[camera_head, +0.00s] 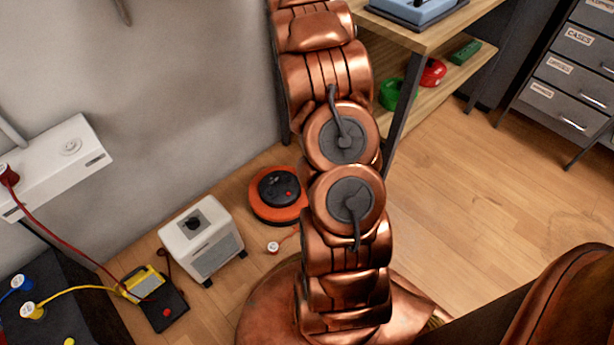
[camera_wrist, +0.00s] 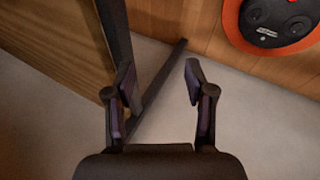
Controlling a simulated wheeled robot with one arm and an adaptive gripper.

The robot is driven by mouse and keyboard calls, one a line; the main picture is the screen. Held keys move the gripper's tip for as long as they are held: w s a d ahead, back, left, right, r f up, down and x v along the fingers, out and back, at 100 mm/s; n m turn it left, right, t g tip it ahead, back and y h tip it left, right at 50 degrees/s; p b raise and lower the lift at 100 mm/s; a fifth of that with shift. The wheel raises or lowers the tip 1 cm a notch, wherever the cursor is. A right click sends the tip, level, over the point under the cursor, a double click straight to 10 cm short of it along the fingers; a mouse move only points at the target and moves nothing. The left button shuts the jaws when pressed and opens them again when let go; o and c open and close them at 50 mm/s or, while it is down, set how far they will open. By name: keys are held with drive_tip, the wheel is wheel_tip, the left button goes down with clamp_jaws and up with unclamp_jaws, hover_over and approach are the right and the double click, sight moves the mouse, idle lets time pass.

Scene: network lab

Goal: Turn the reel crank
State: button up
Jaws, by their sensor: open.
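The reel (camera_head: 279,193) is a round orange drum with a black top, lying on the wooden floor near the grey wall, just left of my arm in the head view. In the wrist view it is cut off at the top right (camera_wrist: 275,20). Its black face carries small knobs and a red spot; I cannot clearly tell which part is the crank. My gripper (camera_wrist: 160,78) is open in the wrist view, with nothing between its fingers, and apart from the reel. It does not show in the head view.
A wooden shelf table (camera_head: 434,33) with dark legs stands near my arm; one leg (camera_wrist: 118,35) is close beyond the fingers. A white box unit (camera_head: 201,238) and a yellow tester (camera_head: 145,283) stand left of the reel. Drawers (camera_head: 573,75) stand right. Floor between is free.

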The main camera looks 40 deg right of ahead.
drive_tip(key=a+f+y, duration=0.1)
drive_tip(key=f+y, duration=0.1)
drive_tip(key=f, duration=0.7)
drive_tip(key=s+a+f+n+t+y, duration=0.1)
drive_tip(key=a+f+y, duration=0.1)
drive_tip(key=f, duration=0.7)
drive_tip(key=s+a+f+n+y+b, duration=0.1)
drive_tip(key=f+y, duration=0.1)
drive_tip(key=f, duration=0.8)
drive_tip(key=shift+a+t+y, duration=0.25)
drive_tip(key=shift+t+y, duration=0.05)
drive_tip(key=shift+w+f, duration=0.3)
drive_tip(key=shift+f, duration=0.2)
clamp_jaws()
